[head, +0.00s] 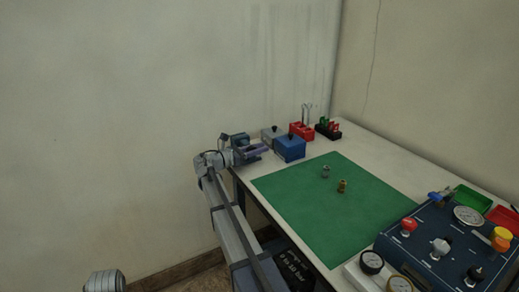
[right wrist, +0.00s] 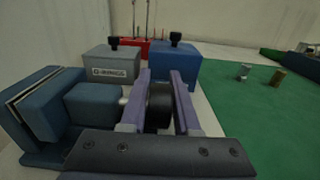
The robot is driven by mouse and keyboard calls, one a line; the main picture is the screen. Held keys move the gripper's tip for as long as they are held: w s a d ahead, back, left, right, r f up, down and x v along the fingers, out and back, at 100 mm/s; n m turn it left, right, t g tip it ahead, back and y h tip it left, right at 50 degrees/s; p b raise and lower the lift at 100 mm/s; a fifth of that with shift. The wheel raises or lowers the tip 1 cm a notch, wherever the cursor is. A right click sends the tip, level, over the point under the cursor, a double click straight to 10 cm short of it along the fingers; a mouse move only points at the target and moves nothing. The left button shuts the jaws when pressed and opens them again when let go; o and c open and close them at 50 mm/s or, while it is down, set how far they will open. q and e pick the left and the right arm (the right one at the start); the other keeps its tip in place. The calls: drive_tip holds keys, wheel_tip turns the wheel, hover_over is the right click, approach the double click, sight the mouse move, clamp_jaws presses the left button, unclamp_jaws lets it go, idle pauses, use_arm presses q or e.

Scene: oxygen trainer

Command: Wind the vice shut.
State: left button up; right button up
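The blue vice (right wrist: 93,105) stands at the table's left end, on the left of the right wrist view; in the head view my arm and gripper largely cover it. A short pale shaft (right wrist: 124,103) runs from its block toward a black round handle (right wrist: 160,105). My right gripper (right wrist: 161,80) has its two purple fingers on either side of this handle, which fills the gap between them. The gripper also shows at the table edge in the head view (head: 262,149). How wide the vice jaws stand is hard to tell. My left gripper is not in view.
A grey O-rings box (right wrist: 110,66) and a blue box (right wrist: 175,64) stand just behind the gripper. A red rack (head: 301,131) is beyond them. Two small fittings stand on the green mat (head: 320,220). A blue gauge panel (head: 430,250) is at front right.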

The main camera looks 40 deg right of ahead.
clamp_jaws()
drive_tip(key=shift+r+p, duration=0.1)
drive_tip(key=shift+p, duration=0.4)
drive_tip(key=y+p, duration=0.2)
drive_tip(key=p, duration=0.1)
drive_tip(key=f+y+p, duration=0.1)
drive_tip(key=y+p, duration=0.1)
drive_tip(key=p, duration=0.2)
drive_tip(key=shift+a+y, duration=0.1)
drive_tip(key=shift+y, duration=0.3)
drive_tip(key=shift+a+f+t+y+p, duration=0.1)
drive_tip(key=shift+f+t+y+p, duration=0.2)
drive_tip(key=shift+y+p, duration=0.65)
drive_tip(key=shift+f+p, duration=0.2)
drive_tip(key=shift+p, duration=0.3)
drive_tip(key=shift+f+y, duration=0.1)
drive_tip(key=shift+y, duration=0.15)
